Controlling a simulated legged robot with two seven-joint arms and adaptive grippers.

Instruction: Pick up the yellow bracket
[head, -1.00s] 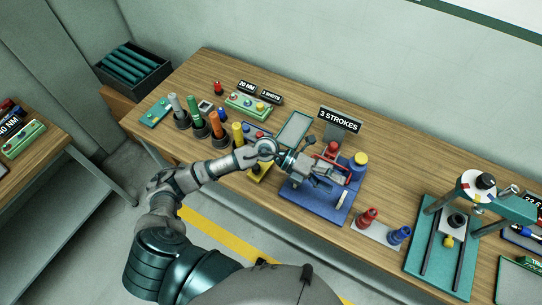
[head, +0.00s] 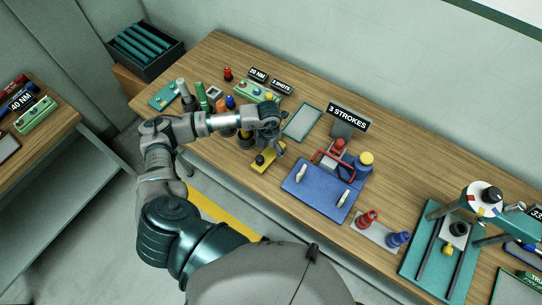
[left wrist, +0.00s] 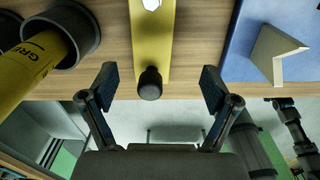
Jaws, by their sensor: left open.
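The yellow bracket (head: 268,160) lies near the front edge of the wooden table, left of the blue board. In the left wrist view it is a flat yellow strip (left wrist: 152,45) with a black knob (left wrist: 150,84) at its near end and a pale metal piece farther up. My left gripper (head: 273,143) is over the bracket and partly hides it. In the left wrist view the open left gripper (left wrist: 158,84) has one finger on each side of the knob, with gaps on both sides. My right gripper is not in view.
A yellow labelled cylinder (left wrist: 38,62) in a black holder stands close left of the bracket. The blue board (head: 317,190) with pale upright pieces is close right. A grey-green tray (head: 303,122) lies behind. A press-like stand (head: 440,240) is at the far right.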

